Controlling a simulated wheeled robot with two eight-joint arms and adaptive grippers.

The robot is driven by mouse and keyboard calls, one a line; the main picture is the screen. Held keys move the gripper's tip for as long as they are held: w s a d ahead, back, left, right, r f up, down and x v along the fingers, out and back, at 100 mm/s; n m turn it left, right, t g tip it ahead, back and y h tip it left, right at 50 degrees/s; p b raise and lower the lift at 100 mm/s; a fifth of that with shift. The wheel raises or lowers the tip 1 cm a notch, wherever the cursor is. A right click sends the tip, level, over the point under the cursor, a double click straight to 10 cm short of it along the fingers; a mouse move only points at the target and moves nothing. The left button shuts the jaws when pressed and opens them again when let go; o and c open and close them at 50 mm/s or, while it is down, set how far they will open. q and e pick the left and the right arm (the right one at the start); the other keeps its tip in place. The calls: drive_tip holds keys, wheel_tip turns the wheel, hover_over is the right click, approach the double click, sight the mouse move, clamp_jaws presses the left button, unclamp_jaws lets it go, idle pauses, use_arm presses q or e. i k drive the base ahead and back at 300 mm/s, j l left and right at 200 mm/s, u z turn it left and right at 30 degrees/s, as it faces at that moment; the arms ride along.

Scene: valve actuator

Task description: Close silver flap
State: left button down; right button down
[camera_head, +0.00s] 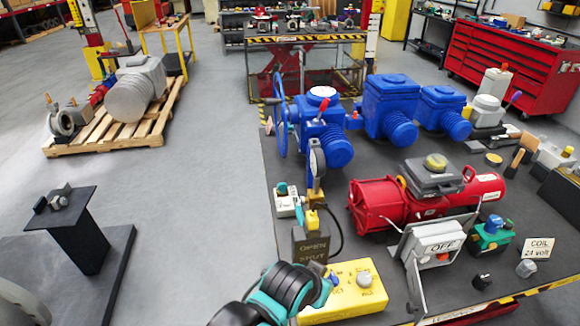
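A silver-grey box marked OFF (437,242) sits near the table's front, before a red cylinder. A thin silver flap (416,288) stands open at the box's lower left, seen nearly edge-on and reaching toward the table's front edge. My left arm comes in at the bottom, left of the flap. Its teal and black gripper (322,285) is beside a yellow button box, apart from the flap. Its fingers are mostly hidden by the wrist, so I cannot tell whether they are open or shut. My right gripper is not in view.
The yellow button box (348,291) lies between my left gripper and the flap. The red cylinder (375,207) lies behind the OFF box. A green and blue device (491,236) and a COIL sign (538,248) stand to the right. Dark table surface shows around the flap.

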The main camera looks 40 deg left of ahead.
sight(418, 306)
drive_tip(key=k+j, duration=0.1)
drive_tip(key=j, duration=0.3)
drive_tip(key=k+j, duration=0.15)
drive_tip(key=j, duration=0.2)
drive_tip(key=k+j, duration=0.1)
drive_tip(key=j, duration=0.3)
drive_tip(key=k+j, duration=0.1)
drive_tip(key=j, duration=0.25)
drive_tip(key=k+j, duration=0.15)
drive_tip(key=j, duration=0.25)
